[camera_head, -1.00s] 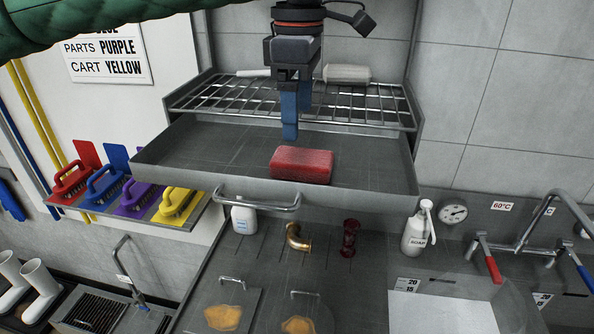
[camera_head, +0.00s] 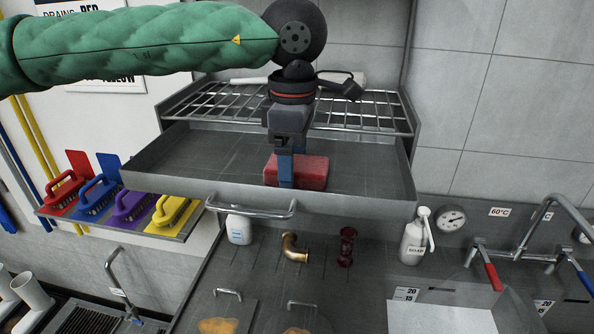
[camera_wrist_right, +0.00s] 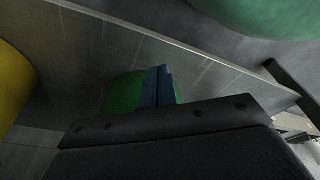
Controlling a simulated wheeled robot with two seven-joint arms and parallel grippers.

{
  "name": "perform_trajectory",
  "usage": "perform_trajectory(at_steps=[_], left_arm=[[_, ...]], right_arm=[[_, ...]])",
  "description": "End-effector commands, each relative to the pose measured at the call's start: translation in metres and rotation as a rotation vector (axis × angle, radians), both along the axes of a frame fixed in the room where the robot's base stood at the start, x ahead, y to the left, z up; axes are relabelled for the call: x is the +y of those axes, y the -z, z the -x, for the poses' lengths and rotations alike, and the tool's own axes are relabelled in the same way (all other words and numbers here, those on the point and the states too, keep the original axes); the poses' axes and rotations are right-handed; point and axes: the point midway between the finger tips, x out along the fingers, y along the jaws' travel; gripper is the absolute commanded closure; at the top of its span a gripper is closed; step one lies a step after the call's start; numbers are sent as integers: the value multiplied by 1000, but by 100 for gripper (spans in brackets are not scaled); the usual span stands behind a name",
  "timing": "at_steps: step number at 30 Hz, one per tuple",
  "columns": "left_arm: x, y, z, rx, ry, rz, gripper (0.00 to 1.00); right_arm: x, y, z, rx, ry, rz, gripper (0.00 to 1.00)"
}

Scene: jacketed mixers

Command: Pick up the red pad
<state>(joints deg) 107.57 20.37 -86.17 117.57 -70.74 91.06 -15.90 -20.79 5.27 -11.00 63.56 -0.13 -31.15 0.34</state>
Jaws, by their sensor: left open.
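The red pad (camera_head: 312,173) lies in the grey metal drawer tray (camera_head: 365,187), close to its front wall. In the head view my left gripper (camera_head: 286,178) points straight down at the pad's left part, its blue finger covering some of the red. It is open, seen edge-on, so one finger hides the other. I cannot tell whether the fingers touch the pad. My right gripper (camera_wrist_right: 158,85) shows only in the right wrist view, its blue fingers together in front of a green rounded shape, with nothing visible between them.
A wire rack (camera_head: 365,110) stands just behind and above the tray. A bar handle (camera_head: 250,208) sticks out from the tray's front. A soap bottle (camera_head: 413,240) and a brass elbow (camera_head: 294,248) are below. The tray's left part is bare.

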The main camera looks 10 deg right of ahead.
Motion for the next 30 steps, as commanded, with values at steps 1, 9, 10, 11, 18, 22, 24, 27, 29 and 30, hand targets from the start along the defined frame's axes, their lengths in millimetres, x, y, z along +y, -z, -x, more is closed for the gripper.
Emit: perform_trajectory(at_steps=[1, 9, 10, 11, 18, 22, 24, 27, 29, 30], left_arm=[[0, 0, 0, 0, 0, 0, 15], [0, 0, 0, -1, 0, 0, 45], [0, 0, 0, -1, 0, 0, 51], [0, 0, 0, -1, 0, 0, 57], [0, -1, 0, -1, 0, 0, 63], [0, -5, 0, -2, 0, 1, 63], [0, -12, 0, -2, 0, 2, 63], [0, -28, 0, -2, 1, 2, 63], [-1, -40, 0, -2, 0, 2, 63], [0, -48, -1, -3, 0, 3, 63]], right_arm=[[0, -1, 0, -1, 0, 0, 100], [-1, -1, -1, -3, 0, 0, 100], [-1, -1, -1, -3, 0, 0, 100], [-1, -1, -1, -3, 0, 0, 100], [0, -1, -1, -3, 0, -1, 100], [0, -1, -1, -3, 0, -1, 100], [1, -1, 0, -3, 0, -2, 100], [1, 0, 1, -4, 0, -2, 100], [1, 0, 1, -7, -1, -2, 100], [1, 0, 2, -10, -1, -3, 100]])
